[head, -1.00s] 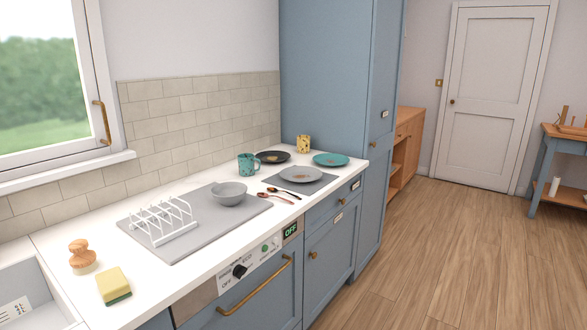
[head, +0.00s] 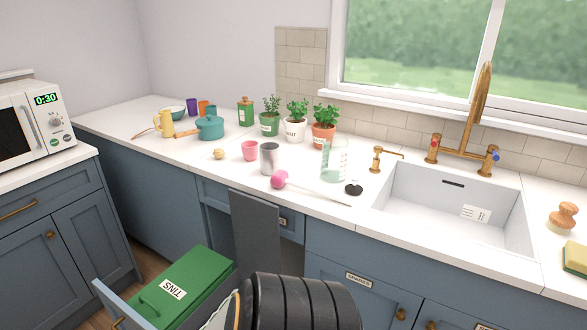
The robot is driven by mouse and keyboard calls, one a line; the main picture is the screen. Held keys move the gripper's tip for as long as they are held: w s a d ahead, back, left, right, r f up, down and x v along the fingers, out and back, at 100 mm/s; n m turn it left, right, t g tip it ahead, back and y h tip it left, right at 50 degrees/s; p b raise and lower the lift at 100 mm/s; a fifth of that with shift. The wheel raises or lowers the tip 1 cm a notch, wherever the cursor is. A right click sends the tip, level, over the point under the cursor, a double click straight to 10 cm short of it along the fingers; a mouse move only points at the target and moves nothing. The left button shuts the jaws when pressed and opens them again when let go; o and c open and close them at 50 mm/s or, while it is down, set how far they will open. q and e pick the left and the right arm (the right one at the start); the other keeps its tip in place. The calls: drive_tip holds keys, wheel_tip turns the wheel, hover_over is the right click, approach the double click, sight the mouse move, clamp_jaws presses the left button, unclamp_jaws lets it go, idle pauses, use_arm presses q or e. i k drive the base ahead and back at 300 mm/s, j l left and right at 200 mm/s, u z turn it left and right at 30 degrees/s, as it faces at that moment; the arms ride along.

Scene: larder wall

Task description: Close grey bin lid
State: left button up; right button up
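A flat dark grey panel (head: 255,226), which looks like the grey bin lid, stands upright and raised in front of the counter. It is to the right of a shut green lid (head: 197,277) labelled TINS. Most of the bin below the grey lid is hidden by a dark ribbed shape in the foreground, which I cannot identify for sure. Neither of my grippers can be made out in this view.
The pulled-out front panel (head: 113,300) stands at the lower left of the green lid. The counter (head: 330,193) holds a pink cup (head: 250,151), a metal can (head: 269,158), a glass jug and potted herbs. A white sink (head: 430,205) lies to the right, a microwave (head: 38,118) to the left.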

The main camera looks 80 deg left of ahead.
sight(256, 227)
drive_tip(key=k+u, duration=0.15)
drive_tip(key=u, duration=3.6)
drive_tip(key=l+u, duration=0.1)
drive_tip(key=l, duration=0.1)
